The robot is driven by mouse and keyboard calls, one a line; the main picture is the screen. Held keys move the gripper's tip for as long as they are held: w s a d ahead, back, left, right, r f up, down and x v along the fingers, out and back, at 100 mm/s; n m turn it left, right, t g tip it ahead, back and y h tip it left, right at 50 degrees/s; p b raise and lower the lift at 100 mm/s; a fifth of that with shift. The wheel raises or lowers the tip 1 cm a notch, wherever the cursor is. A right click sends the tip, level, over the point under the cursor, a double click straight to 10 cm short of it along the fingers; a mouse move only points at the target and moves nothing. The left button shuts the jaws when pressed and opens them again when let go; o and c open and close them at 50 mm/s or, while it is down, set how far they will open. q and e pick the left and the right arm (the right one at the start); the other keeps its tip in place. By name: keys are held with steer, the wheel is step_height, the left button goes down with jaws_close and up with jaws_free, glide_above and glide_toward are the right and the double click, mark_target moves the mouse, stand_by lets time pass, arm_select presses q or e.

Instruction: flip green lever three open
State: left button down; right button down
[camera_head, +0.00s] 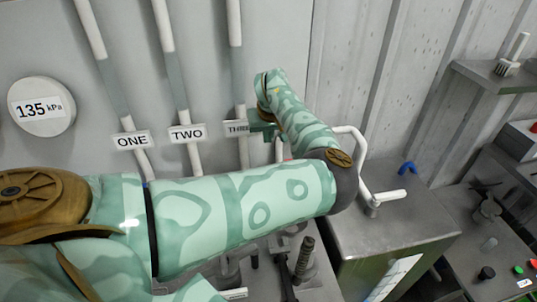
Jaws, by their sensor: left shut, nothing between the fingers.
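Three pale pipes run down the wall, with the labels ONE (132,141), TWO (188,133) and THREE (237,128). The third pipe (235,25) passes behind the THREE label, which my left wrist partly covers. My left arm reaches in from the left, bends at the right and folds back toward the wall. My left gripper (262,130) is just right of the THREE label, shut and empty. I cannot make out a separate green lever; dark green parts by the gripper are too small and covered to tell apart. My right gripper is out of view.
A grey metal cabinet (385,235) with a white bent pipe and handle (388,196) stands right of my elbow. A bench with buttons (470,235) and a shelf (495,75) are farther right.

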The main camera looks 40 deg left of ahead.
arm_select(q)
steer(key=shift+w+a, duration=0.1)
steer(key=shift+a, duration=0.05)
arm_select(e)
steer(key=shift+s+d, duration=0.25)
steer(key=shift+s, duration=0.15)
arm_select(q)
steer(key=shift+f, duration=0.1)
